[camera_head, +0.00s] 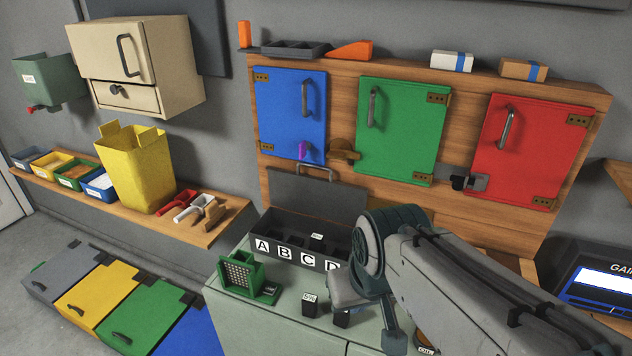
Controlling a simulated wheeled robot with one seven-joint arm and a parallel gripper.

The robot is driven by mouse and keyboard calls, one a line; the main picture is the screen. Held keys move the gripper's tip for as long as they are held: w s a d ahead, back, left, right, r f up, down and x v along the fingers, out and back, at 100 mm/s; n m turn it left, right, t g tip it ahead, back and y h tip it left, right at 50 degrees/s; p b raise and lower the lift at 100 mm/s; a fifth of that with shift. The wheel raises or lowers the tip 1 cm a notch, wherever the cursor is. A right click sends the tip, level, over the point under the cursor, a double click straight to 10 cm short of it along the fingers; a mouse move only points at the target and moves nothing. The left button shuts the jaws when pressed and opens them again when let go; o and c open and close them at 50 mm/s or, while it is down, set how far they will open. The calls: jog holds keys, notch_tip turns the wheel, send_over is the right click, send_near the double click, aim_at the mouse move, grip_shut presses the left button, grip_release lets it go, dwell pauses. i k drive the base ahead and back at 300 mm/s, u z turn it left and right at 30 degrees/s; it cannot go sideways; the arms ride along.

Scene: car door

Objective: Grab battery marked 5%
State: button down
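A small black battery (310,307) with a white label stands on the pale green cabinet top. Its label carries a percent mark, but I cannot read the number surely. Another labelled black battery (317,241) sits in the black box marked A, B, C, D (290,257), near the C and D compartments; its number is too small to read. My gripper (348,306) is low over the cabinet top, right of the standing battery and apart from it. A dark block (341,319) shows just below my gripper; I cannot tell whether it is a battery or a fingertip. My arm hides part of the area.
A green holder (241,275) with a grid face stands left on the cabinet top (265,318). Behind are blue (290,115), green (400,130) and red (525,150) doors. A screen device (600,285) stands at right. The cabinet's front left is clear.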

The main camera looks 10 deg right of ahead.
aim_at(309, 300)
jog(key=z, duration=0.05)
jog(key=k, duration=0.5)
jog(key=u, duration=1.8)
jog(key=i, duration=1.35)
jog(key=z, duration=2.35)
